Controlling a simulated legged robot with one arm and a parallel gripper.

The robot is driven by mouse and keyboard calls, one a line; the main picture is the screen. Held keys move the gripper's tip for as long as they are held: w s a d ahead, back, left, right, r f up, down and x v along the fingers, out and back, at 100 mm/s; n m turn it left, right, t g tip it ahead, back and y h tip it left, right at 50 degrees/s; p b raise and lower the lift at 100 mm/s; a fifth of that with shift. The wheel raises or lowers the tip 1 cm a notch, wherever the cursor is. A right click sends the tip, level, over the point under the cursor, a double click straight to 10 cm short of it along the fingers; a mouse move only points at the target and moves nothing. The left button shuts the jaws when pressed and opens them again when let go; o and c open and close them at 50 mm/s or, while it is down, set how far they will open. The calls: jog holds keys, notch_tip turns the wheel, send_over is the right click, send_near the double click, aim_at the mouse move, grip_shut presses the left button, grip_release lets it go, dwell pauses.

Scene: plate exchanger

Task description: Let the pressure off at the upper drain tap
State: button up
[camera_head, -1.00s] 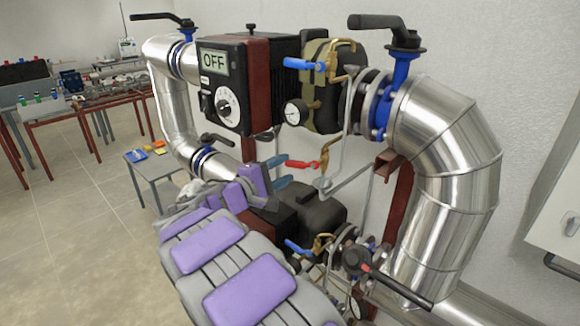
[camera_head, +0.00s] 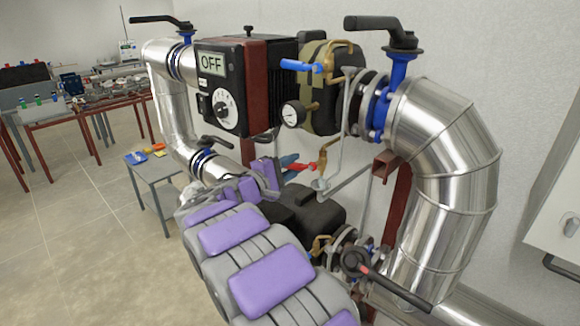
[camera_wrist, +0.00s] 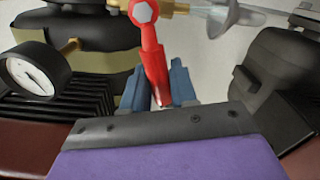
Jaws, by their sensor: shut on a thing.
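The upper drain tap is a brass tap (camera_head: 323,158) with a red lever (camera_head: 303,167), below the upper pump and above a funnel-ended drain pipe (camera_head: 321,184). In the wrist view the red lever (camera_wrist: 153,62) runs down from its bolt between my blue fingertips. My gripper (camera_head: 289,167) is shut on the lever's free end; it also shows in the wrist view (camera_wrist: 157,92). The lever's tip is partly hidden between the fingers. The funnel (camera_wrist: 233,17) shows at the top right of the wrist view.
A pressure gauge (camera_head: 293,114) and a blue-levered tap (camera_head: 302,66) sit on the upper pump. The pump display (camera_head: 212,63) reads OFF. A dark lower pump (camera_head: 310,208) lies close by my arm. Silver pipes (camera_head: 440,130) stand on the right.

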grip_shut()
jog(key=shift+f, duration=0.1)
jog(key=shift+d+f+n+p, duration=0.15)
jog(key=shift+n+p, duration=0.35)
jog(key=shift+p, duration=0.3)
jog(key=f+n+p, duration=0.1)
jog(key=n+p, duration=0.1)
jog(key=s+d+f+n+p, duration=0.1)
jog(key=n+p, duration=0.1)
jog(key=p, duration=0.1)
jog(key=f+n+p, duration=0.1)
jog(key=n+p, duration=0.1)
jog(key=p, duration=0.1)
jog(key=shift+s+d, duration=0.2)
jog(key=shift+n+p, duration=0.3)
jog(key=o, duration=0.6)
grip_release()
jog(key=shift+a, duration=0.1)
jog(key=shift+o, duration=0.2)
